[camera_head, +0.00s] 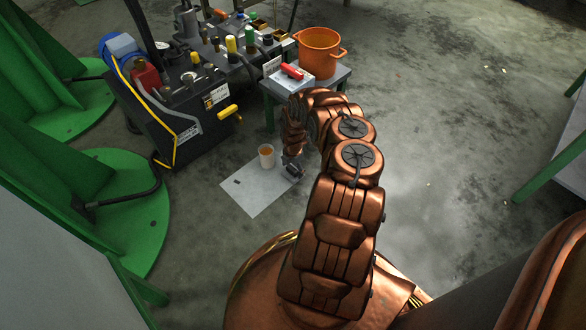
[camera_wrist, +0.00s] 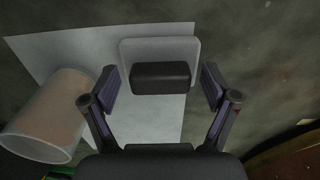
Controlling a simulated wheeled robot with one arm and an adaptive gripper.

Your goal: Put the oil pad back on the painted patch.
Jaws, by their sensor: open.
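In the wrist view, a light grey pad (camera_wrist: 160,50) with a black block (camera_wrist: 160,78) on it lies on a white sheet-like patch (camera_wrist: 60,50). This may be the oil pad, but I cannot tell for sure. My gripper (camera_wrist: 161,85) is open, with one finger at each side of the black block and a gap on both sides. In the head view, my gripper (camera_head: 293,172) is low over the right edge of the white patch (camera_head: 255,200) on the floor, and it hides most of the pad. I cannot tell whether this patch is the painted one.
A pale cup (camera_head: 266,156) stands on the white patch, close to my left finger in the wrist view (camera_wrist: 45,120). A small dark mark (camera_head: 237,181) shows on the patch. A low table with an orange pot (camera_head: 318,52) stands behind. Floor to the right is clear.

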